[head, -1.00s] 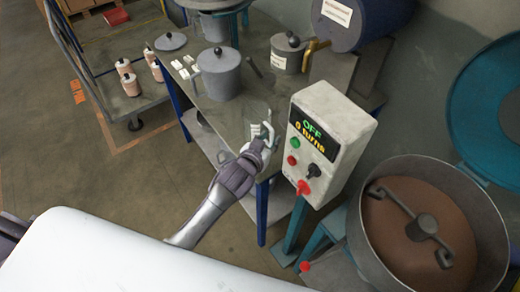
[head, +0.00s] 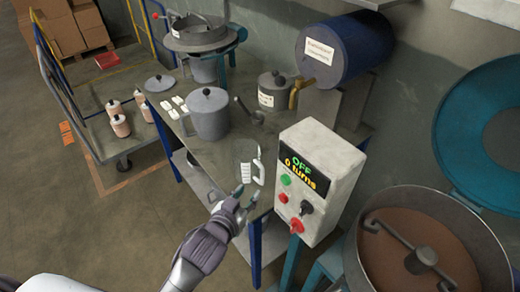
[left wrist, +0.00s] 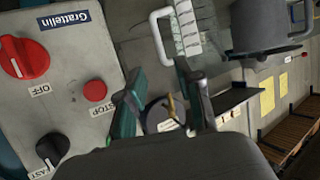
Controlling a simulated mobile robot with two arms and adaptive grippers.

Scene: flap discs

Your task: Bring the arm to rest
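My left gripper (head: 244,196) is at the front edge of the work table (head: 222,168), left of the control box. In the left wrist view its two fingers (left wrist: 165,92) stand apart with nothing held between them. A clear measuring jug with a white handle (head: 258,168) stands on the table just beyond the fingertips; its handle also shows in the left wrist view (left wrist: 157,38). The gripper appears clear of it. My right gripper is in neither view.
The control box (head: 317,178) reads OFF, 0 turns. A mixer drum (head: 420,245) with brown contents stands at the right. A cart (head: 100,110) carries several bottles.

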